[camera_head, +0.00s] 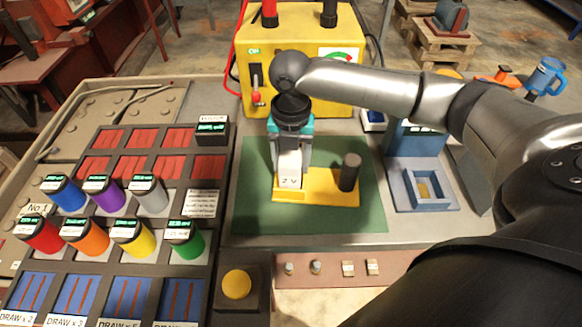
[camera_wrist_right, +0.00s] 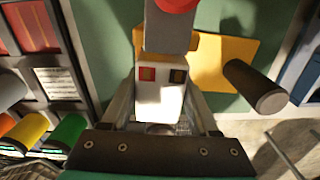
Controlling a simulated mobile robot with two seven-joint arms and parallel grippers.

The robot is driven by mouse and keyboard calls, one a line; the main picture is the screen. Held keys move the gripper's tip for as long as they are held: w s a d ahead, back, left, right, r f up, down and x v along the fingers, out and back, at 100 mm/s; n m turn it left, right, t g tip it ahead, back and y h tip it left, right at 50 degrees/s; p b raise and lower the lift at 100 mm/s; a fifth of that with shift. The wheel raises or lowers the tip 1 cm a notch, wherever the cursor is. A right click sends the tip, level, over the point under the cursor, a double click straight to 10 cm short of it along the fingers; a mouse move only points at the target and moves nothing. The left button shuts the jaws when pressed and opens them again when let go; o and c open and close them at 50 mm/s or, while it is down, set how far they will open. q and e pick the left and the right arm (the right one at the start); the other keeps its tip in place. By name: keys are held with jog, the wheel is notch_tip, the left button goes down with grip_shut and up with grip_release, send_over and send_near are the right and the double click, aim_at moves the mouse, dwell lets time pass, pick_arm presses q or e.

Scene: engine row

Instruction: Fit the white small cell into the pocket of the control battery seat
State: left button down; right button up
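The white small cell (camera_head: 290,171), marked 2 V, is upright at the left part of a yellow base (camera_head: 321,186) on the green mat. In the right wrist view its end with a red and a dark square (camera_wrist_right: 160,98) faces me. My right gripper (camera_head: 290,158) is over it, with a finger on each side, shut on it. I cannot tell whether its lower end is inside a pocket. A dark post (camera_head: 349,172) stands on the base to the right. No label shows which part is the control battery seat. My left gripper is not in view.
A blue-grey stand with a walled tray (camera_head: 428,187) is to the right. Coloured cylinders (camera_head: 130,233) fill a dark rack at the left. A yellow power unit (camera_head: 300,45) stands behind. A yellow button (camera_head: 237,284) is in front. The green mat (camera_head: 255,218) is clear in front of the base.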

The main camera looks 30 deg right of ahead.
grip_shut()
jog(key=shift+w+r, duration=0.1)
jog(key=shift+r, duration=0.05)
dwell(0.6)
